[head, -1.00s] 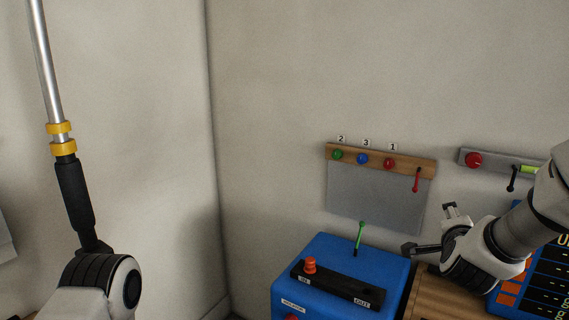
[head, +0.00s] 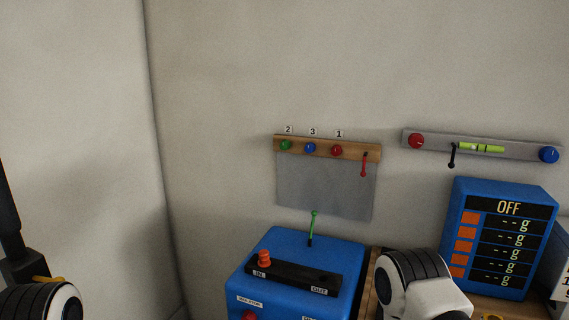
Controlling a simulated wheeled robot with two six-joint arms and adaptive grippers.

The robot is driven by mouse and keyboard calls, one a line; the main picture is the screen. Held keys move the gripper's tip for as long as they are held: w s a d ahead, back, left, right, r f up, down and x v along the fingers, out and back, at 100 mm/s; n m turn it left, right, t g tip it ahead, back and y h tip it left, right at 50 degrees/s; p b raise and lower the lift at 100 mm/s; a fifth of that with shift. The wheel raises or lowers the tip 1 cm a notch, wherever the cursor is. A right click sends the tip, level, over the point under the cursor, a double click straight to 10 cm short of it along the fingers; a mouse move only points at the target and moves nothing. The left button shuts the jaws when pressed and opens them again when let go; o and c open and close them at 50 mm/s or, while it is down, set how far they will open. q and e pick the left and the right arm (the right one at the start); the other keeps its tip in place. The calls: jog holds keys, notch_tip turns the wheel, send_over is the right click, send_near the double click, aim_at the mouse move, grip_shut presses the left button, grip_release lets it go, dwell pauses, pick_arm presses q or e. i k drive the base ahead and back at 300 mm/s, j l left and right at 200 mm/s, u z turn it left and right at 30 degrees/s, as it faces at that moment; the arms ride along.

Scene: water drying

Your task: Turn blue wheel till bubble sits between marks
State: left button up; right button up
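The blue wheel (head: 549,154) is a small round knob at the right end of a grey strip (head: 430,140) on the wall. A yellow-green level vial (head: 482,148) lies in the middle of that strip. Its bubble and marks are too small to read. My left gripper (head: 25,268) is a dark part at the lower left, beside a black handle at the picture's edge. Its fingers cannot be made out. My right wrist shows at the bottom, right of centre, well below the strip. The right gripper's fingers are out of view. Neither arm touches the wheel.
A red knob (head: 416,141) and a black lever (head: 452,155) share the strip. A blue display reading OFF (head: 507,207) stands below. Left are a wooden rail (head: 325,149) with coloured knobs and a blue box (head: 262,295). The wall before the strip is clear.

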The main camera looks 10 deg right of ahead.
aim_at(549, 155)
jog(key=z, duration=1.4)
